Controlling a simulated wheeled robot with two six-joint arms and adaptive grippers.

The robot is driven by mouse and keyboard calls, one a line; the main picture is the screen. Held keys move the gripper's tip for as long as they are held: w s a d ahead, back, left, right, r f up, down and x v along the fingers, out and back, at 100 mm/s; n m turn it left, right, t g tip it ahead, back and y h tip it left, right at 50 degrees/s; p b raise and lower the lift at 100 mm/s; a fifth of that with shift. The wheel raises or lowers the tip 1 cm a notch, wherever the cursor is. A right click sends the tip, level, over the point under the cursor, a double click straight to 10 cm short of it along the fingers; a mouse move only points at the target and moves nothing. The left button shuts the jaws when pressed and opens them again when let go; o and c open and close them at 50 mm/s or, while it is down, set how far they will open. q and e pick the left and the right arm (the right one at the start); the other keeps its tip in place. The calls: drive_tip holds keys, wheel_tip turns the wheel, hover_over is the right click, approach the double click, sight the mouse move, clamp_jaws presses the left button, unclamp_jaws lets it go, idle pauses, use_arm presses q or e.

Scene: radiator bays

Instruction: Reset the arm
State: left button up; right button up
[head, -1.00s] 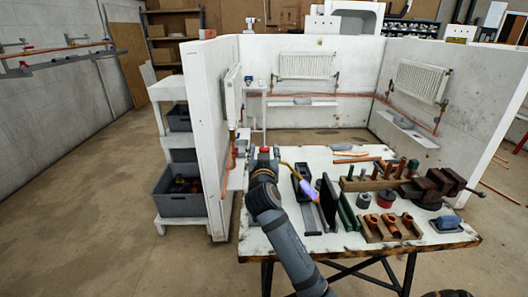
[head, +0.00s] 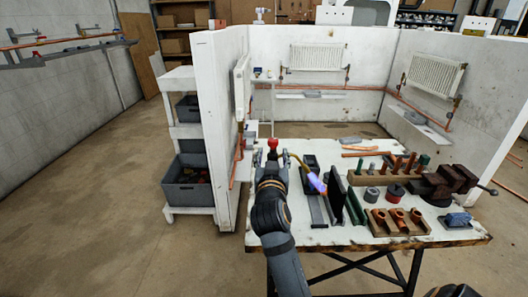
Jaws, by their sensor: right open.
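My right gripper (head: 271,157) is open at the far left part of the white workbench (head: 300,238). Its two fingers stand apart on either side of a red-topped upright object (head: 272,146). I cannot tell whether they touch it. A torch with a thin brass-coloured tube (head: 304,168) lies just right of the gripper, and a bluish-violet flame (head: 317,183) shows at its end. Its near end is partly hidden by the gripper. My left gripper is not in view.
A dark upright plate (head: 336,196) stands right of the flame. A wooden block with copper fittings (head: 398,221), a rack of pipes (head: 385,177) and a vise (head: 448,184) fill the bench's right side. White partition walls (head: 226,130) stand behind. Floor at left is clear.

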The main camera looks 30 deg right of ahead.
drive_tip(key=s+a+f+n+g+y, duration=0.1)
drive_tip(key=s+f+n+g+y, duration=0.15)
drive_tip(key=f, duration=0.55)
drive_tip(key=s+a+f+n+g+y, duration=0.1)
drive_tip(key=s+f+g+y, duration=0.15)
drive_tip(key=f, duration=0.55)
drive_tip(key=s+a+f+n+g+y, duration=0.2)
drive_tip(key=s+a+f+g, duration=0.1)
drive_tip(key=s+f, duration=0.55)
drive_tip(key=s+a+f+n+g+y, duration=0.2)
drive_tip(key=s+a+f+g, duration=0.15)
drive_tip(key=s+f, duration=0.45)
drive_tip(key=s+d+f+g+p, duration=0.1)
drive_tip(key=s+f, duration=0.1)
drive_tip(key=f, duration=0.9)
drive_tip(key=s+d+f+p, duration=0.2)
drive_tip(key=f, duration=1)
drive_tip(key=s+f, duration=0.6)
drive_tip(key=s, duration=0.3)
drive_tip(key=s+f+g+p, duration=0.1)
drive_tip(key=s+f, duration=0.6)
drive_tip(key=s, duration=0.2)
drive_tip(key=shift+d, duration=0.35)
